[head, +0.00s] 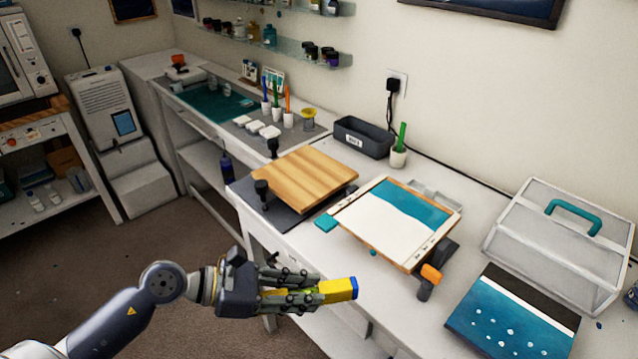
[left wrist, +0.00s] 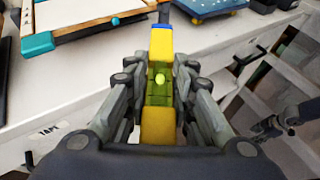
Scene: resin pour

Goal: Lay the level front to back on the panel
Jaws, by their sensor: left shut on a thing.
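My left gripper (head: 290,294) is shut on the yellow level (head: 338,290), which has blue end caps. I hold it in front of the worktable's front edge, apart from any panel. The left wrist view shows the level (left wrist: 160,120) between the fingers, with its green vial facing the camera. A panel (head: 385,225) with a white and teal face and wood-coloured edges sits tilted in the picture on the table, beyond the gripper. A bare wooden panel (head: 305,174) lies to its left. What looks like my right gripper (left wrist: 270,128) shows small and dark in the left wrist view; its jaws are unclear.
An orange-and-black clamp (head: 428,282) stands at the white panel's near right corner. A teal block (head: 326,223) is at its left corner. A blue dotted panel (head: 512,318) and a clear box with a teal handle (head: 560,245) stand right. A grey bin (head: 363,137) is behind.

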